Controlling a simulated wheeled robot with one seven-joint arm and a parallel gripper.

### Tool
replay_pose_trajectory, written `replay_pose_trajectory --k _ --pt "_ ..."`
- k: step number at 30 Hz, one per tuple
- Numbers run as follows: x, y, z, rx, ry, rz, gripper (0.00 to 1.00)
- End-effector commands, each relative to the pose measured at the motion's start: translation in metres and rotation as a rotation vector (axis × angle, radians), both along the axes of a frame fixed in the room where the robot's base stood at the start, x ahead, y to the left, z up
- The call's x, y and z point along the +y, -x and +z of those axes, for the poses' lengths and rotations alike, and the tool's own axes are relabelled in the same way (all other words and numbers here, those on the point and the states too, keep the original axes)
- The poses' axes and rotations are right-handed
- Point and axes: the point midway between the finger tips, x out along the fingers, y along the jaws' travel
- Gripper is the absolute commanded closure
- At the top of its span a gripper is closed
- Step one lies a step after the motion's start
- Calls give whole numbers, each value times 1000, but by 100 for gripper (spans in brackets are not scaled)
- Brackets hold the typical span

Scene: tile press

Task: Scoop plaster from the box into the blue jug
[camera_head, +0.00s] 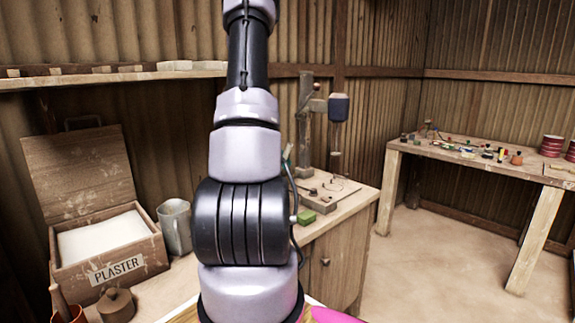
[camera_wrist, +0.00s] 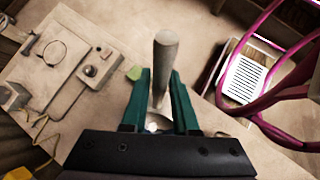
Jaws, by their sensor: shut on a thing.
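The plaster box (camera_head: 110,250) is wooden, marked PLASTER, and stands at the left with its lid (camera_head: 80,165) tilted back open. White plaster (camera_head: 102,237) fills much of it. A grey-looking jug (camera_head: 176,227) stands upright just right of the box; its inside is not visible, and I see no clearly blue jug. In the wrist view my gripper (camera_wrist: 160,76) is shut on a tool with a round grey handle (camera_wrist: 166,48). A pale part of the tool shows between the green fingers. I cannot tell its full shape. My gripper is apart from the box and jug.
A lidded brown pot (camera_head: 116,305) and an orange pot (camera_head: 68,315) stand in front of the box. A drill press (camera_head: 306,125) stands behind my arm. A side table (camera_head: 480,158) with small items is at the right.

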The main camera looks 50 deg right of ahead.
Motion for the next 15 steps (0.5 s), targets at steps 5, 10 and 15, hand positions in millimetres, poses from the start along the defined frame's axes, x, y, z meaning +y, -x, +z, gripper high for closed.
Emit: replay_pose_trajectory --k 5,10,15 --pt "3 -10 5 79 20 3 100" --pt "5 -19 10 154 41 3 100" --pt "8 -26 15 216 58 0 100"
